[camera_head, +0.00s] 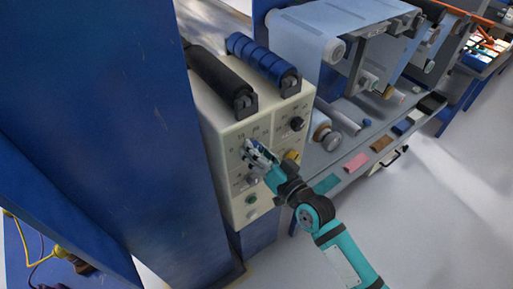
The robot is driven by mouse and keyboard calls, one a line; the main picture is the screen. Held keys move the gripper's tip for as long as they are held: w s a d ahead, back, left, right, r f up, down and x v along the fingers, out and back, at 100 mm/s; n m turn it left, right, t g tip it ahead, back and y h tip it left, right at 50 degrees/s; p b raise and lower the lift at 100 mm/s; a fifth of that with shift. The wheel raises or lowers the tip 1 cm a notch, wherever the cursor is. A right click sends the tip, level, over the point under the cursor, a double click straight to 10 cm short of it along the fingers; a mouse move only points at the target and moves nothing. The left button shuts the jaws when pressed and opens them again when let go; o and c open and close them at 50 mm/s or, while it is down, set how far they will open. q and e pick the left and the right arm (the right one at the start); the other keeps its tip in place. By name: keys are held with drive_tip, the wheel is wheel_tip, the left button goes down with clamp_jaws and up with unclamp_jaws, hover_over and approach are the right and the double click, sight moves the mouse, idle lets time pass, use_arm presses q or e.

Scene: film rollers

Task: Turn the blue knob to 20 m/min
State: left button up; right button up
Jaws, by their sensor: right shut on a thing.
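The cream control box (222,180) stands beside the blue column, its front panel carrying printed dials. My right gripper (254,150) is at the upper left dial of this panel, shut on the knob there. The fingers cover most of that knob, so its blue colour and pointer cannot be made out. My right arm comes in from the lower right. My left gripper is not in view.
A black knob (297,123), a yellow knob (291,155) and a green button (251,199) share the panel. A black roller (218,75) and a blue roller (262,58) lie on top. A blue column (120,130) stands close left. The floor at right is clear.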

drive_tip(key=shift+m, duration=0.6)
drive_tip(key=o, duration=1.1)
drive_tip(key=shift+o, duration=0.2)
drive_tip(key=shift+s+d, duration=0.1)
drive_tip(key=v, duration=1.1)
drive_tip(key=shift+s+d, duration=0.25)
drive_tip(key=shift+s, duration=0.05)
drive_tip(key=shift+f, duration=0.1)
